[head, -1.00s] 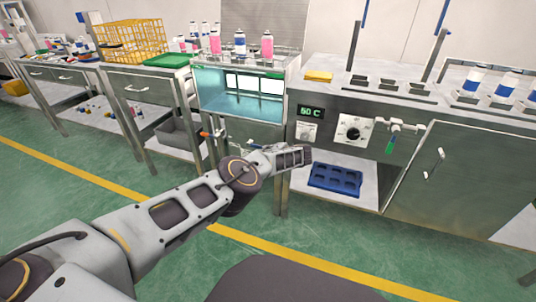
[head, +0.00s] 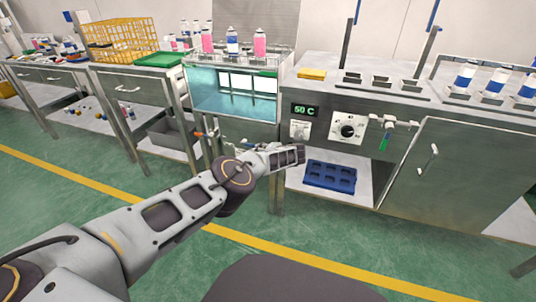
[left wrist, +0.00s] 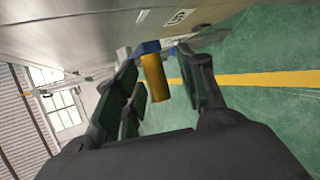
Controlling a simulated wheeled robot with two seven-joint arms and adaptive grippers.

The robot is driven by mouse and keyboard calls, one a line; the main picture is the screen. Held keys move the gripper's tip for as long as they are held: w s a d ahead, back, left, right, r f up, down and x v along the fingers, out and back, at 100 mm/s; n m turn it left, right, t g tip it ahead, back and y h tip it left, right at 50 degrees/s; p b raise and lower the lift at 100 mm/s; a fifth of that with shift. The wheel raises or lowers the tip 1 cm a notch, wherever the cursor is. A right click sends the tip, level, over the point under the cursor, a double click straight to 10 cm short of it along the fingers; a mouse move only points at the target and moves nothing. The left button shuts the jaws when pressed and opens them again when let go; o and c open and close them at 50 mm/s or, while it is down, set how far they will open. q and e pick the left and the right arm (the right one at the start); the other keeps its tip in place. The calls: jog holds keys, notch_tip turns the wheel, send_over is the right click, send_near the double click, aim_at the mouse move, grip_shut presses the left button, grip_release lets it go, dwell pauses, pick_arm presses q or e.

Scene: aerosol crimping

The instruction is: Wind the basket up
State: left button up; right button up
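An orange handle (head: 199,134) sticks out at the front of the unit with the lit glass tank (head: 232,106). In the left wrist view the handle is an orange cylinder (left wrist: 157,78) with a blue part at its upper end. My left gripper (left wrist: 163,95) points at it, fingers apart, with the handle visible in the gap. I cannot tell how deep it lies between the fingers. In the head view the left gripper is largely hidden behind my wrist. I cannot make out a basket inside the tank. My right gripper is out of view.
A yellow wire basket (head: 118,40) stands on the left table. Bottles (head: 232,40) stand above the tank. At right are a 50 C display (head: 304,110), a dial (head: 347,127), a green-handled lever (head: 385,141) and a blue tray (head: 330,174). The cabinet front runs close beside my left gripper.

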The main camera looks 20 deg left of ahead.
pick_arm(q)
jog(key=shift+d, duration=0.15)
jog(key=v, duration=1.1)
jog(key=shift+s+d+r, duration=0.15)
jog(key=shift+d, duration=0.1)
dwell(0.5)
dwell(0.5)
